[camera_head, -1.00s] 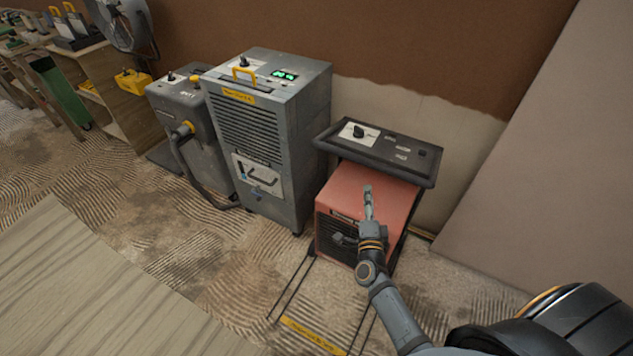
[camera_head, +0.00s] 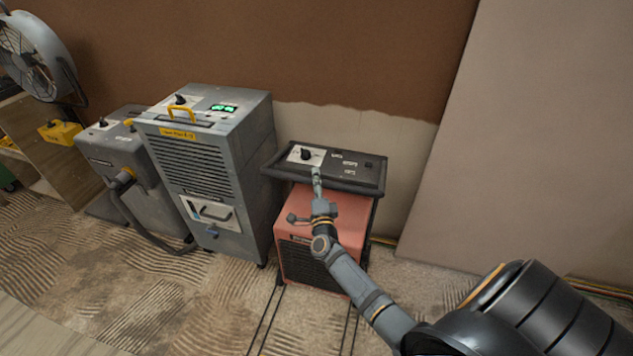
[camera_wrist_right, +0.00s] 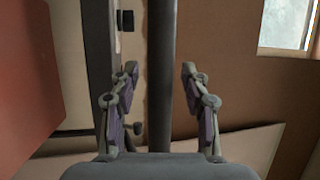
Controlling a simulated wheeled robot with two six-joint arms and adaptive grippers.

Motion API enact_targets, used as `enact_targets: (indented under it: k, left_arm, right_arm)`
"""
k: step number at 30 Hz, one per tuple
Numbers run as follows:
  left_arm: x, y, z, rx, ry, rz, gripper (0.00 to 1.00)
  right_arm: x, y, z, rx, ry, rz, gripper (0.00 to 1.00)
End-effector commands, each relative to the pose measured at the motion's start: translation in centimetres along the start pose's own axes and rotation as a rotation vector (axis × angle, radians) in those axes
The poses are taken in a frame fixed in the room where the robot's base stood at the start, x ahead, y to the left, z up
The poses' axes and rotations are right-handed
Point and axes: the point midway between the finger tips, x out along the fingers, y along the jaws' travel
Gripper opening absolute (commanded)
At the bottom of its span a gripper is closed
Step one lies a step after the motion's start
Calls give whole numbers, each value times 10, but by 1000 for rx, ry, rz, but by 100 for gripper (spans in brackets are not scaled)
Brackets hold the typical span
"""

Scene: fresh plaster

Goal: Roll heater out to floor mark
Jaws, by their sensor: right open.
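The heater (camera_head: 350,222) is a red box with a dark front grille and a black top panel (camera_head: 368,172) with a knob. It stands against the wall, right of the grey dehumidifier. My right gripper (camera_head: 316,178) is at the front edge of the top panel. In the right wrist view a dark bar (camera_wrist_right: 162,60) runs between the two open fingers (camera_wrist_right: 157,72), with gaps on both sides. The heater's red body (camera_wrist_right: 25,80) fills the left of that view. Thin dark floor lines (camera_head: 262,322) run forward from the heater. My left gripper is out of view.
The grey dehumidifier (camera_head: 212,150) stands close to the heater's left, with a smaller grey machine (camera_head: 115,150) and hose beyond it. A pale board (camera_head: 530,130) leans on the wall at right. Patterned floor (camera_head: 190,300) in front is clear.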

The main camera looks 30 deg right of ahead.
Motion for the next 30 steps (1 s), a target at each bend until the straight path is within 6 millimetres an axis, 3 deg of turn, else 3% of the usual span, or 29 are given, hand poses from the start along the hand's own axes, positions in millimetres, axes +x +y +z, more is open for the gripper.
enact_targets:
  k: [6,17,30]
  left_arm:
    - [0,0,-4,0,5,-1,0]
    - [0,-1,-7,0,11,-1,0]
    - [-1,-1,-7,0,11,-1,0]
  right_arm:
    - [0,0,0,-1,-1,0,47]
    - [0,0,0,-1,-1,1,0]
    - [-2,0,1,-1,-1,2,0]
